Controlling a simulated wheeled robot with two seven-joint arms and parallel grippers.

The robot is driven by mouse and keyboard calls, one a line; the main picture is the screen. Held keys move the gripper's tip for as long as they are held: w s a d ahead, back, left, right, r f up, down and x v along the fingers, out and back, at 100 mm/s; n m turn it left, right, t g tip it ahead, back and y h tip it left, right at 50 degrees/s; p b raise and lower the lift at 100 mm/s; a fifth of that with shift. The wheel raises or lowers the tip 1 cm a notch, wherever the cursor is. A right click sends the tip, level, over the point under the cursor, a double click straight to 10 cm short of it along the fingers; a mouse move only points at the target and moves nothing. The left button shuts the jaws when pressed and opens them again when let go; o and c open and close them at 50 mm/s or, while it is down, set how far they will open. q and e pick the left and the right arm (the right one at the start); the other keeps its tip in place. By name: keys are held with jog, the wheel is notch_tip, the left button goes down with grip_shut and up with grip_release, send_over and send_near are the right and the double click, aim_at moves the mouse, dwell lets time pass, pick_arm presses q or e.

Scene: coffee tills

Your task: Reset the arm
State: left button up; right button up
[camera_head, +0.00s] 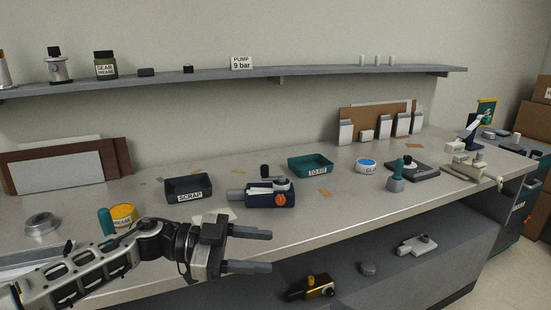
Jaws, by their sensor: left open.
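My left arm reaches in from the lower left of the head view. Its gripper (262,251) is open, with the two fingers apart and pointing right. Nothing is between the fingers. My right gripper is not in view.
Below, the lower shelf (385,290) holds a brass-and-black part (312,289).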

pick_arm(q)
jog(key=s+d+f+n+t+h+b, duration=0.1)
jog(key=s+d+f+n+t+h, duration=0.2)
jog(key=s+d+t, duration=0.15)
jog(key=s+a+f+n+t+y+b, duration=0.1)
jog(key=s+a+f+n+t+y, duration=0.1)
jog(key=s+a+f+n+y, duration=0.3)
jog(key=s+a+f+n+t+y+b, duration=0.2)
jog(key=s+a+f+n+y, duration=0.3)
jog(key=f, duration=0.6)
jog(key=s+a+f+n+t+y+b, duration=0.1)
jog(key=s+a+f+n+y, duration=0.3)
jog(key=f, duration=0.4)
jog(key=shift+s+a+f+n+t+y, duration=0.45)
jog(key=shift+s+n+y, duration=0.25)
jog(key=shift+s+y, duration=0.35)
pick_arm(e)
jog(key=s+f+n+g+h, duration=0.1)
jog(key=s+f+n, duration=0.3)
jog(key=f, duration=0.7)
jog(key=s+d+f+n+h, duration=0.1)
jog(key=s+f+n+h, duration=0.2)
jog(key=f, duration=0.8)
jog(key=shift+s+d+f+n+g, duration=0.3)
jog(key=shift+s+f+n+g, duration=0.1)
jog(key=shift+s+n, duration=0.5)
